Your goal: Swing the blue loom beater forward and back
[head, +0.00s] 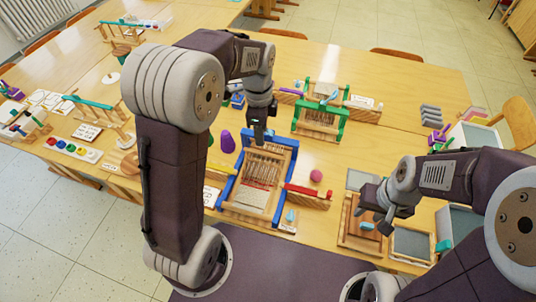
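The blue loom (278,203) stands on the wooden table, a blue frame with pale warp threads and a woven patch near its front. Its upper blue bar, which looks like the beater (283,142), crosses near the far end, partly hidden by my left gripper. My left gripper (260,138) points down at this bar from above. Whether it touches the bar or is shut on it is unclear. My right gripper (376,216) is apart from the loom, to its right, over a wooden frame (347,240); its fingers look spread and empty.
A green loom (340,130) stands behind to the right. A red bar (305,191) and a pink ball (316,176) lie right of the blue loom. A purple cone (227,143) stands left. Grey trays (411,243) lie at right. Table between the green loom and grey blocks (430,113) is clear.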

